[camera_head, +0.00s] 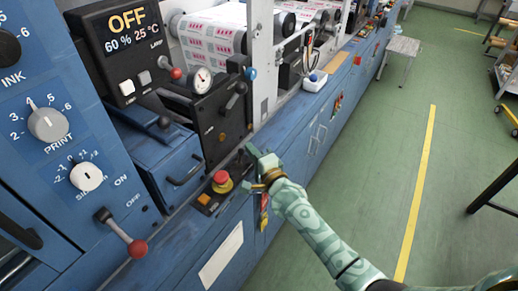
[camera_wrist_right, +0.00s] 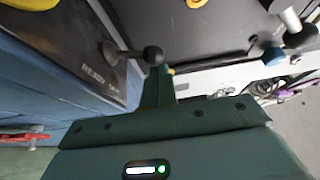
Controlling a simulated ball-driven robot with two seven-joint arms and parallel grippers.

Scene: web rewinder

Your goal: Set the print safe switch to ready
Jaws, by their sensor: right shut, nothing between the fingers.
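In the right wrist view, a black lever with a round ball knob (camera_wrist_right: 152,55) sticks out from a dark plate (camera_wrist_right: 70,45) whose lettering reads READY; the rest of the lettering is too small to read. My right gripper (camera_wrist_right: 160,80) is shut and empty, its tip just beside and below the knob; I cannot tell whether they touch. In the head view my right gripper (camera_head: 253,152) is at the machine's front ledge, in front of a small dark fitting that it partly hides. My left gripper is not in view.
A red emergency stop button (camera_head: 221,178) on a yellow base sits left of my gripper. A black panel (camera_head: 222,120) with a lever rises behind. A red-knobbed lever (camera_head: 137,248) stands at the lower left. The green floor (camera_head: 385,130) on the right is open.

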